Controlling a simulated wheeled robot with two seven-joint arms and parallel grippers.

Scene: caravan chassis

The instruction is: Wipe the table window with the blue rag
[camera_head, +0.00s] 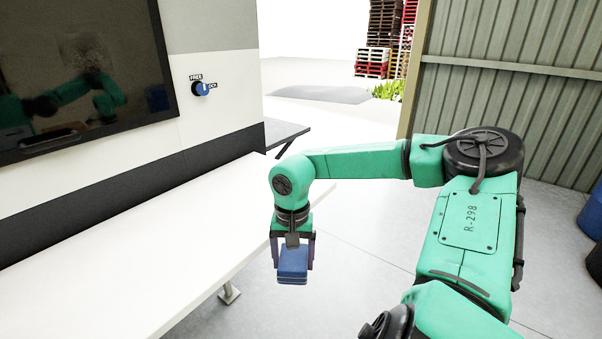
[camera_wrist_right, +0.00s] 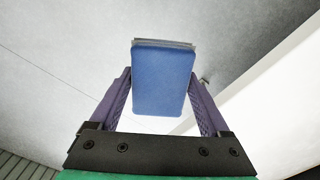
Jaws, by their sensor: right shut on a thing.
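The blue rag (camera_head: 292,269) is a folded blue block held between the fingers of my right gripper (camera_head: 296,262), beside the front edge of the white table. In the right wrist view the rag (camera_wrist_right: 162,80) fills the space between the purple fingers of the right gripper (camera_wrist_right: 160,105). The table window (camera_head: 85,65) is a dark, reflective pane at the upper left, on the wall above the table. A smudged patch shows on its upper right part. The right gripper is well apart from the window. My left gripper is not in view.
The long white table (camera_head: 130,255) runs below the window; its top looks bare. A blue knob (camera_head: 203,89) marked FREE and LOCK is on the wall right of the window. A dark shelf (camera_head: 285,133) juts out behind. Blue barrels (camera_head: 592,215) stand at the far right.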

